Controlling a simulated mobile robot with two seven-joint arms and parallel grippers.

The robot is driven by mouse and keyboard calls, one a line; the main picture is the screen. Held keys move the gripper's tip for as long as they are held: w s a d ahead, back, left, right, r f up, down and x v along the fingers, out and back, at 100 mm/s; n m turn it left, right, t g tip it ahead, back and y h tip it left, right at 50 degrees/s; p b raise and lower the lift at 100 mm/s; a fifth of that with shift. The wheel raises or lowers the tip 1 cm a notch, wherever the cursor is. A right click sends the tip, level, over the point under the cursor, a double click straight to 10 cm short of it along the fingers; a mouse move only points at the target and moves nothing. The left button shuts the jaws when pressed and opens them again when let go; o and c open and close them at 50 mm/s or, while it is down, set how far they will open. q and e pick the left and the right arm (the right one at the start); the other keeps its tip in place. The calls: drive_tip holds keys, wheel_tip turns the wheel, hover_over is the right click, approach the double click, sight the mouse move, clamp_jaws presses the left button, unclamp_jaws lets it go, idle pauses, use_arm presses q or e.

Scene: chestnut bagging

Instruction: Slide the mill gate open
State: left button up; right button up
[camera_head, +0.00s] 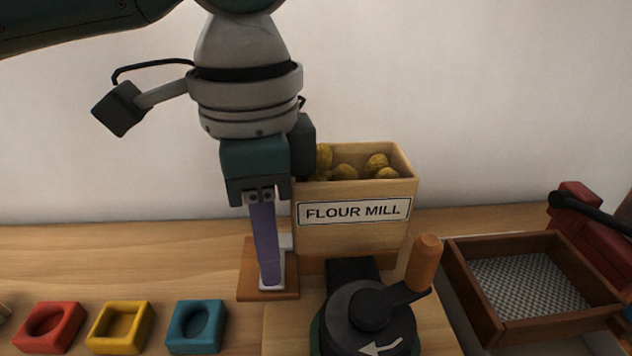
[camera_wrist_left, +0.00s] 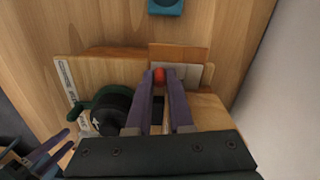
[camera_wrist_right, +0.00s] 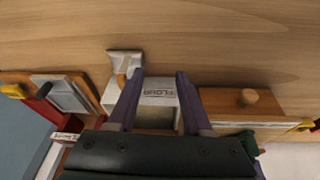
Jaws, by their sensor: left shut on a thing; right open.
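The flour mill (camera_head: 350,235) is a wooden hopper box holding several yellow-brown chestnuts, with a black crank (camera_head: 365,310) in front. My left gripper (camera_head: 270,284) points down at the mill's left side, over a small brown wooden piece (camera_head: 250,282). In the left wrist view, its fingers (camera_wrist_left: 159,80) are closed around a small red knob (camera_wrist_left: 159,75) next to a pale grey plate (camera_wrist_left: 192,72), apparently the gate. In the head view the fingers hide the knob. My right gripper (camera_wrist_right: 158,78) is open, with a white box marked FLOUR (camera_wrist_right: 157,92) below and between its fingers.
Red (camera_head: 50,328), yellow (camera_head: 118,328) and teal (camera_head: 197,326) blocks with hollows stand in a row at the front left. A wooden tray with a mesh bottom (camera_head: 462,285) is at the right, beside a red device (camera_head: 575,215).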

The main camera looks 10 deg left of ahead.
use_arm(q)
clamp_jaws()
idle(0.5)
idle(0.3)
drive_tip(key=shift+r, duration=0.1)
use_arm(e)
drive_tip(key=shift+r, duration=0.15)
use_arm(q)
drive_tip(key=a+p, duration=0.2)
drive_tip(key=p, duration=0.1)
drive_tip(key=shift+s+a+r, duration=0.2)
drive_tip(key=shift+s, duration=0.2)
drive_tip(key=shift+a+f, duration=0.15)
drive_tip(key=shift+f, duration=0.1)
drive_tip(key=o, duration=0.7)
unclamp_jaws()
use_arm(e)
wheel_tip(320, 180, up, 3)
drive_tip(key=shift+f, duration=0.1)
